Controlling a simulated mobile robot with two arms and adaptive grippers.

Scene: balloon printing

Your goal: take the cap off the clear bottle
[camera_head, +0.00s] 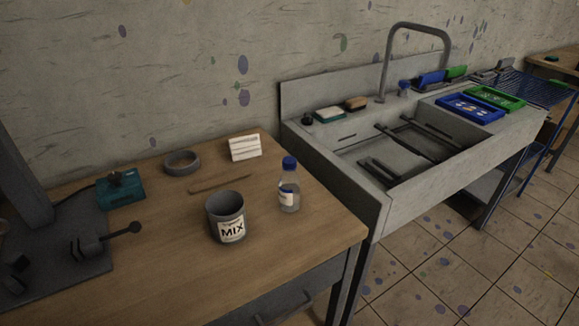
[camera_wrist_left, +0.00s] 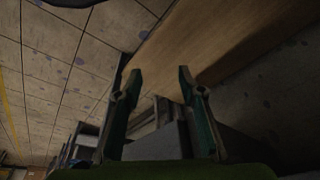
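The clear bottle (camera_head: 289,190) stands upright on the wooden table (camera_head: 160,280) near its right edge, with a white label. Its blue cap (camera_head: 289,163) sits on top of the neck. No gripper is in the head view. My left gripper (camera_wrist_left: 158,82) shows in the left wrist view with its two green fingers apart and nothing between them. The wooden table edge (camera_wrist_left: 200,45) lies beyond the fingertips there, and the bottle is not in that view. My right gripper is in neither view.
A grey MIX cup (camera_head: 226,217) stands just left of the bottle. Behind are a wooden stick (camera_head: 220,183), a dark ring (camera_head: 182,163) and a white stack (camera_head: 245,148). A sink (camera_head: 360,150) adjoins on the right. The front middle of the table is clear.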

